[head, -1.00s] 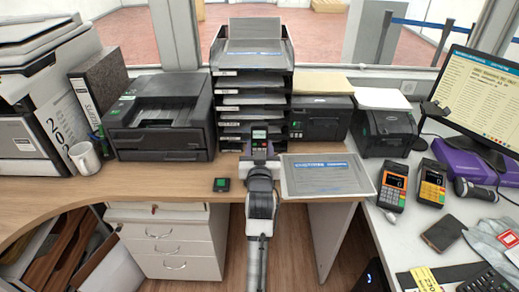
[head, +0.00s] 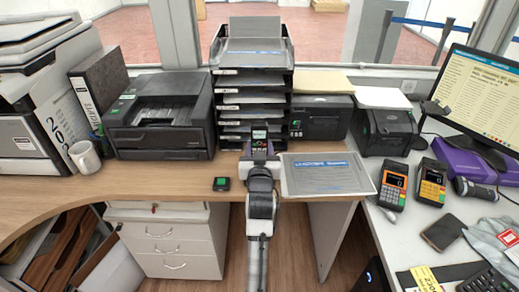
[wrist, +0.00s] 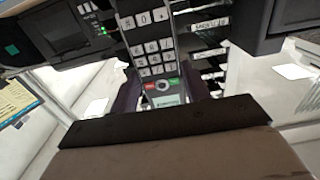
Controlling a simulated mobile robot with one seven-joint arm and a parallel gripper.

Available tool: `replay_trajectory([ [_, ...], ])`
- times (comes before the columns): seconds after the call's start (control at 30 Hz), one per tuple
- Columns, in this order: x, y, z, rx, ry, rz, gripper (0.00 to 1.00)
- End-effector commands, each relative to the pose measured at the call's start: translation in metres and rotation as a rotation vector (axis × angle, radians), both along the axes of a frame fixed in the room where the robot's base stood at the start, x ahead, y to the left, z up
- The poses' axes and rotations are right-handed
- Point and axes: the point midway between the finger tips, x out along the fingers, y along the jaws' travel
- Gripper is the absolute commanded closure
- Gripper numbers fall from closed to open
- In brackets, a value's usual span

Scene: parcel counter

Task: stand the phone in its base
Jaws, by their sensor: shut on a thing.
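The phone (head: 260,134) is a dark handset held upright in my gripper (head: 260,152), above the desk and in front of the letter trays. In the wrist view the phone (wrist: 155,55) shows its keypad, red and green keys and small lit screen. My gripper (wrist: 165,92) is shut on it near the screen, with a dark finger on each side. A small black block with a green patch, which looks like the base (head: 221,184), lies on the desk to the left of the gripper and lower in the picture. Nothing stands in it.
A black printer (head: 160,120) and a mug (head: 84,157) stand to the left. The letter trays (head: 250,85) rise behind. The desk around the small block is clear.

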Motion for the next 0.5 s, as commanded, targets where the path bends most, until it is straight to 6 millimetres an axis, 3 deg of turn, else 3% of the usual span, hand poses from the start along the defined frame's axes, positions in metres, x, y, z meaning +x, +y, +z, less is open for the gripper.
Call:
replay_trajectory([
  [0.5,0.000,0.000,-0.013,0.000,-0.001,0.000,0.85],
])
